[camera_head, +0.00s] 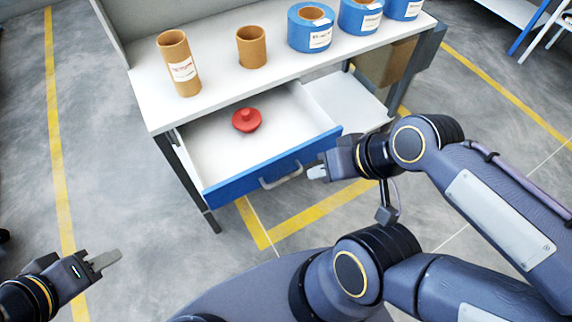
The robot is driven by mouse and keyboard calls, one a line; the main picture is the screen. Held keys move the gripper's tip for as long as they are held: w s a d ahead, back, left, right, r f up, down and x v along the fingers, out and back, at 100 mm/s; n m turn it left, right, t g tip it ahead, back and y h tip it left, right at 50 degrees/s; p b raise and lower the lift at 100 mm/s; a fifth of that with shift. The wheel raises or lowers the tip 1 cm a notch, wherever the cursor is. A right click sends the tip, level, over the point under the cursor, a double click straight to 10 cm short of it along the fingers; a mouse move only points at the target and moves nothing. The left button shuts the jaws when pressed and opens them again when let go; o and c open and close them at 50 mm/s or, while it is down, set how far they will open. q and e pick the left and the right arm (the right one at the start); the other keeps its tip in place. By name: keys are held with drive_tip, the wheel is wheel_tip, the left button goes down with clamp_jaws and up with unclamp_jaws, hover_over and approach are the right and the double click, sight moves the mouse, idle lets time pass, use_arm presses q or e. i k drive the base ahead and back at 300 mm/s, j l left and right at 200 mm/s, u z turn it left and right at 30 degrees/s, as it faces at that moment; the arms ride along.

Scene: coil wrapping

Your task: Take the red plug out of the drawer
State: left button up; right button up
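The red plug (246,120) lies on the white floor of the open drawer (205,160), towards its back middle. The drawer has a blue front (240,183) and a grey handle (281,176). My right gripper (314,173) is just to the right of the handle, outside the drawer front. A small gap shows between its fingertips and the handle. I cannot tell how far its fingers are apart. My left gripper (106,261) is at the lower left over the floor, away from the drawer. Its fingers look close together, but their opening is unclear.
On the white tabletop (212,92) above the drawer stand a tall brown tube (178,62), a short brown tube (251,47) and several blue coils (311,27). A cardboard box (385,62) is under the table at right. The floor left of the table is free.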

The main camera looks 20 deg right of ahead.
sight(245, 120)
drive_tip(key=l+u, duration=1.2)
drive_tip(key=j, duration=0.1)
